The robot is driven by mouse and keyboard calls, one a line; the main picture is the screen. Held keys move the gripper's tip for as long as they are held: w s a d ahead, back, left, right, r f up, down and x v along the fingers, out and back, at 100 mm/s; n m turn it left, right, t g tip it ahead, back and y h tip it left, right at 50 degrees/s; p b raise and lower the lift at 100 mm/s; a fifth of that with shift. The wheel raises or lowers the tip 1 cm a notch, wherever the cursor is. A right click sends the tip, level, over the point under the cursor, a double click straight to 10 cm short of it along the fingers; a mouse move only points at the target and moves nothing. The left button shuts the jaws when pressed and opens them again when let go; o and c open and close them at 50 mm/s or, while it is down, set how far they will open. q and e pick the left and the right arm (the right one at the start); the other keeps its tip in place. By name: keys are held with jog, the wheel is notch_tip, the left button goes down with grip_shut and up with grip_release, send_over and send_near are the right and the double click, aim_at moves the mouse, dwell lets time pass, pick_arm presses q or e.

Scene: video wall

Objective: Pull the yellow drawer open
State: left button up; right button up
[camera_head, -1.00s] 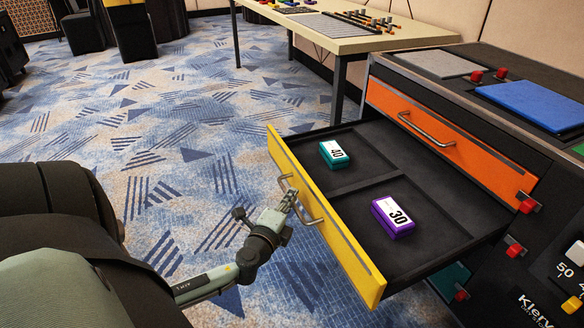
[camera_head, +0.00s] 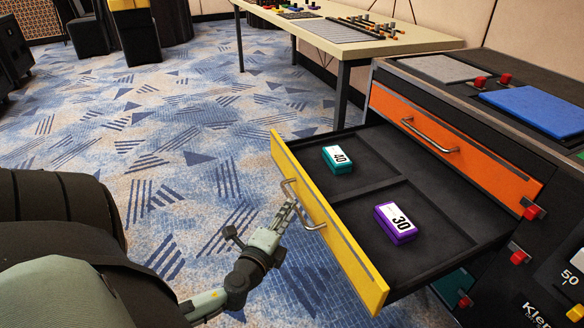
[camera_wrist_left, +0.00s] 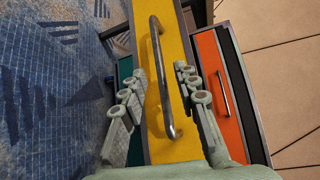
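The yellow drawer (camera_head: 335,232) stands pulled out from the dark cabinet, its inside in view. A teal box marked 40 (camera_head: 337,159) and a purple box marked 30 (camera_head: 396,222) lie in separate compartments. The drawer's metal handle (camera_head: 301,205) is on its yellow front. My left gripper (camera_head: 287,207) is just in front of the handle. In the left wrist view the handle (camera_wrist_left: 160,80) lies between the open fingers of my left gripper (camera_wrist_left: 160,92), with gaps on both sides. My right gripper is not in view.
The closed orange drawer (camera_head: 452,145) is above and behind the yellow one. Red knobs (camera_head: 518,257) stick out from the cabinet side. A table (camera_head: 345,38) with small items stands at the back. The carpet (camera_head: 150,130) left of the drawer is clear.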

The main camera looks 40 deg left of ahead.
pick_arm(q)
jog(key=v, duration=0.7)
dwell(0.5)
